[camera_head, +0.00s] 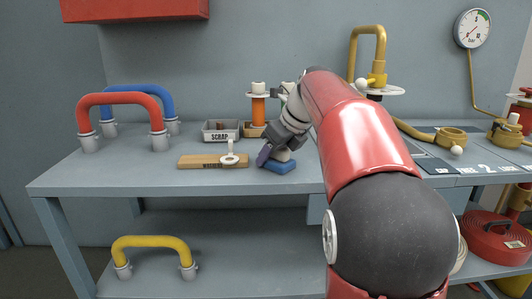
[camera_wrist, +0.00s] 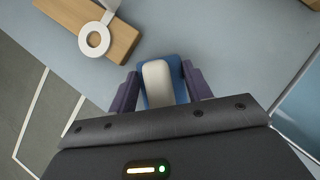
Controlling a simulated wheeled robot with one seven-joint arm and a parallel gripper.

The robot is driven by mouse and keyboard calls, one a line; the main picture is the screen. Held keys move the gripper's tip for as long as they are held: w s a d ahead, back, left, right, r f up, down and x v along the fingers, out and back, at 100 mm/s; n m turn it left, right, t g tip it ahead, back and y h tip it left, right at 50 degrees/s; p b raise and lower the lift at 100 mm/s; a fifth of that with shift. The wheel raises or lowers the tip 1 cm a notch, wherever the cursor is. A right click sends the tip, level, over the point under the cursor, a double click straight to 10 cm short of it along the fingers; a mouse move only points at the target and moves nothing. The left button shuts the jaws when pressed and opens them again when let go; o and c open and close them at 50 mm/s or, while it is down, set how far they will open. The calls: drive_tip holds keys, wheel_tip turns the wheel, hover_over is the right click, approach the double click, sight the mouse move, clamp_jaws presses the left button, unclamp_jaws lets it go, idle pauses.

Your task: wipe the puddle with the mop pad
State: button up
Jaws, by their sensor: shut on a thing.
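The mop pad (camera_head: 280,167) is a blue block with a pale rounded grip on top. It is at the front middle of the grey bench, and it looks to be on or just above the top; I cannot tell which. In the wrist view the pad (camera_wrist: 177,69) lies between the purple fingers of my gripper (camera_wrist: 160,83), which is shut on its pale grip. In the head view my gripper (camera_head: 275,155) reaches down to it from the upper right. I cannot make out the puddle in either view.
A wooden block (camera_head: 199,161) with a white ring piece lies just left of the pad. Behind stand a grey scrap bin (camera_head: 220,131) and an orange post (camera_head: 258,110). Red (camera_head: 120,99) and blue (camera_head: 142,88) hoops stand at left. The bench's front edge is close.

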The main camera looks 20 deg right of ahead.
sight(303, 164)
drive_tip(key=shift+s+d, duration=0.35)
drive_tip(key=shift+d, duration=0.85)
drive_tip(key=shift+s+d, duration=0.35)
drive_tip(key=shift+d, duration=0.9)
drive_tip(key=shift+s+d, duration=0.35)
drive_tip(key=shift+d, duration=0.85)
drive_tip(key=shift+r, duration=0.15)
drive_tip(key=shift+r, duration=2.9)
wheel_tip(303, 164, up, 3)
drive_tip(key=shift+s, duration=0.1)
